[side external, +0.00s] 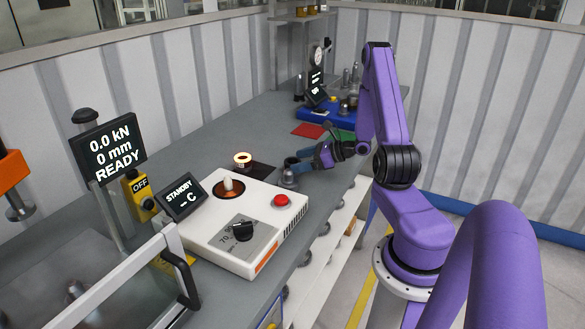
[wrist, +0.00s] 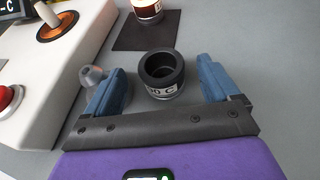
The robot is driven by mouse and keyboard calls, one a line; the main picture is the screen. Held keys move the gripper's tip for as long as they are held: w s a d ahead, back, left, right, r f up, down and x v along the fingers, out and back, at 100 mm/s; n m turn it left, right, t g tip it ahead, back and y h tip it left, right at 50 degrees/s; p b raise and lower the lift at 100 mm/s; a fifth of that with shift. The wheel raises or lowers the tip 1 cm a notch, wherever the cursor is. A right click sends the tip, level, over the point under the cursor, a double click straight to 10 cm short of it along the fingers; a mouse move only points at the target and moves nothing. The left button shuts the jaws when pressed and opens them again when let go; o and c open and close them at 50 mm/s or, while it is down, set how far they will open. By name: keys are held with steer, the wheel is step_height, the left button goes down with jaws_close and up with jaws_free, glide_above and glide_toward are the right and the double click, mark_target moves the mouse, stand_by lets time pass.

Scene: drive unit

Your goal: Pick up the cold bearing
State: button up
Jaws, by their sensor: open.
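The cold bearing (wrist: 163,76) is a dark grey ring with an open bore and a white label ending in "0 C". In the wrist view it stands upright on the grey bench, between the two blue fingers of my gripper (wrist: 161,66). My gripper is open, with a gap showing on each side of the ring. In the side view my gripper (side external: 298,159) is low over the bench, to the right of the heater; I cannot make out the bearing there.
A small grey metal part (wrist: 93,76) stands just outside my left finger; it also shows in the side view (side external: 289,179). The white heater box (side external: 238,243) with a red button (side external: 281,200) is to the left. A blue tray (side external: 327,116) with parts lies behind.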

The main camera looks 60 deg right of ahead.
mark_target(288, 162)
steer(key=shift+x, duration=1.7)
steer(key=shift+r, duration=0.1)
steer(key=c, duration=1.2)
steer(key=shift+c, duration=0.3)
steer(key=shift+d+r, duration=0.1)
steer(key=shift+r, duration=0.05)
